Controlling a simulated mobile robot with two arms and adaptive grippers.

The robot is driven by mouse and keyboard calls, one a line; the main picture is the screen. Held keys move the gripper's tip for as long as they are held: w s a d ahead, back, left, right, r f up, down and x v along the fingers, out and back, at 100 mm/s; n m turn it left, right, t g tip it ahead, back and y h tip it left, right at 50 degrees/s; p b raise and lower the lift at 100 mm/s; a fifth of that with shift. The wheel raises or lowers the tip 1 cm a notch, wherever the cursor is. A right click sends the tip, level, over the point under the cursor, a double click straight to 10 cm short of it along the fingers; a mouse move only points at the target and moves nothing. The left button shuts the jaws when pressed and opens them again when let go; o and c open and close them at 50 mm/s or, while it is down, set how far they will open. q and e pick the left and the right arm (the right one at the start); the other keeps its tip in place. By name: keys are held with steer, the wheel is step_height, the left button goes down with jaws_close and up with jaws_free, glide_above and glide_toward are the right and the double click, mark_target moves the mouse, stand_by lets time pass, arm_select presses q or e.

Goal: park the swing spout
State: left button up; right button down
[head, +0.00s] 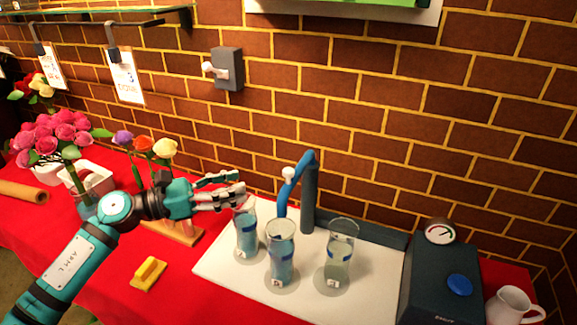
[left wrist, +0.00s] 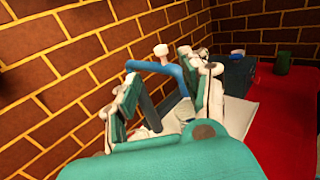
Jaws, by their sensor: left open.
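The blue swing spout (head: 294,180) sits on a dark upright post (head: 310,195) at the back of a white board. Its free end hangs down over the glasses, and a white knob (head: 289,174) stands on it. My left gripper (head: 243,188) is open, to the left of the spout and apart from it, above the left glass. In the left wrist view the spout (left wrist: 172,72) and its white knob (left wrist: 161,50) show between the open fingers (left wrist: 165,95), farther off. My right gripper is in neither view.
Several things stand close by: a left glass (head: 247,236), a middle glass (head: 281,255) and a right glass (head: 340,255) on the white board (head: 225,272). A dark box with a gauge (head: 440,232) and a white pitcher (head: 512,306) are at right. A yellow block (head: 149,273) lies front left.

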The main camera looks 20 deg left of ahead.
mark_target(289, 169)
arm_select(q)
steer(key=p+x, duration=0.4)
steer(key=x, duration=0.7)
steer(key=shift+w+d+r, duration=0.1)
steer(key=shift+w+d, duration=0.15)
steer(key=shift+w, duration=0.05)
steer(key=shift+w+d, duration=0.35)
steer(key=shift+d, duration=0.05)
steer(key=c, duration=0.4)
jaws_close()
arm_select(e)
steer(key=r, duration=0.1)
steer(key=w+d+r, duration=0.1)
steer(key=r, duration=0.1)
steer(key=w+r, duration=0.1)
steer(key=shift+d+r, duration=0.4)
arm_select(q)
steer(key=shift+w+d+f, duration=0.15)
steer(key=shift+w+f, duration=0.05)
steer(key=shift+f, duration=0.2)
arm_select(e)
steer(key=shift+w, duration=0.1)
